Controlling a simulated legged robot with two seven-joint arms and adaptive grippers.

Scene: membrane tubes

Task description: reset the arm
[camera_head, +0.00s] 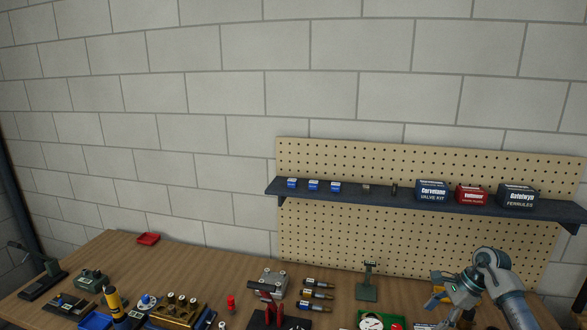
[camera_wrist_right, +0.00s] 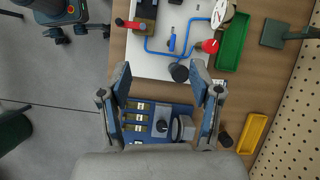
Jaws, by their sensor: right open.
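My right arm (camera_head: 508,300) comes in at the lower right of the head view, bent at a rounded joint over the bench. My right gripper (camera_wrist_right: 161,68) shows in the right wrist view with its two fingers spread wide apart and nothing held between them. It hangs above the bench, over a white board (camera_wrist_right: 165,63) with blue tubing and a blue block with a row of small pale labels (camera_wrist_right: 138,122). A dark round knob (camera_wrist_right: 179,73) shows near the right fingertip; I cannot tell the height gap. My left gripper is not in view.
The wooden bench (camera_head: 200,265) is crowded along its front. A pegboard shelf (camera_head: 385,194) carries small blue boxes and larger kit boxes. Green (camera_wrist_right: 232,42) and yellow (camera_wrist_right: 252,133) trays lie near my right gripper.

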